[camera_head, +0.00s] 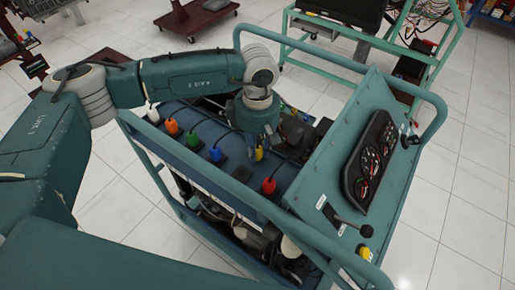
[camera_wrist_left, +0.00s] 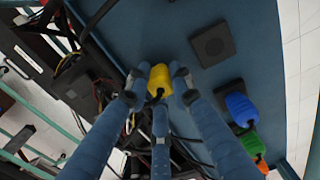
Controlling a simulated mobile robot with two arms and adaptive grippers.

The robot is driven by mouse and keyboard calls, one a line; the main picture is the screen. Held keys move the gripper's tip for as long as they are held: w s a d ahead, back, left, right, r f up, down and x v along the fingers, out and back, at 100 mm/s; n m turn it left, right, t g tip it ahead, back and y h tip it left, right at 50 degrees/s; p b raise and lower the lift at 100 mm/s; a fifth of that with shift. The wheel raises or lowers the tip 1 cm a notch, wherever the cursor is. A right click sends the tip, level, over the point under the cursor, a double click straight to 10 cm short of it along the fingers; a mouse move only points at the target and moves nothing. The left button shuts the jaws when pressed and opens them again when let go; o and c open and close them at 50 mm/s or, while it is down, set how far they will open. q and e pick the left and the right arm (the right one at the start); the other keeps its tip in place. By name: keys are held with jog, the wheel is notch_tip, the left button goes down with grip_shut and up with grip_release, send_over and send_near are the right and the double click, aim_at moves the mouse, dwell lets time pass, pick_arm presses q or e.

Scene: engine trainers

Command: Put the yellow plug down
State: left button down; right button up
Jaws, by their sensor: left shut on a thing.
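The yellow plug (camera_head: 259,154) shows just below my left gripper (camera_head: 259,138) in the head view, over the blue panel (camera_head: 228,184) of the engine trainer. In the left wrist view the yellow plug (camera_wrist_left: 158,76) sits between the fingertips of my left gripper (camera_wrist_left: 158,84), which is shut on it. A bare black square pad (camera_wrist_left: 212,45) lies on the panel to the right of the plug in that view. The plug's lower end is partly hidden by the fingers. My right gripper is in neither view.
Blue (camera_head: 215,154), green (camera_head: 194,141), orange (camera_head: 172,126) and white (camera_head: 152,113) plugs stand in a row to the left; a red plug (camera_head: 268,186) stands nearer the gauge console (camera_head: 352,170). Dark cables and engine parts (camera_wrist_left: 85,85) lie beside the panel.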

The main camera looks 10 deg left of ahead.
aim_at(258, 147)
pick_arm(q)
jog(key=c, duration=1.5)
grip_release()
jog(key=shift+r+p, duration=0.3)
jog(key=shift+p, duration=0.1)
notch_tip(258, 147, up, 10)
jog(key=b, duration=0.4)
jog(key=shift+r, duration=0.85)
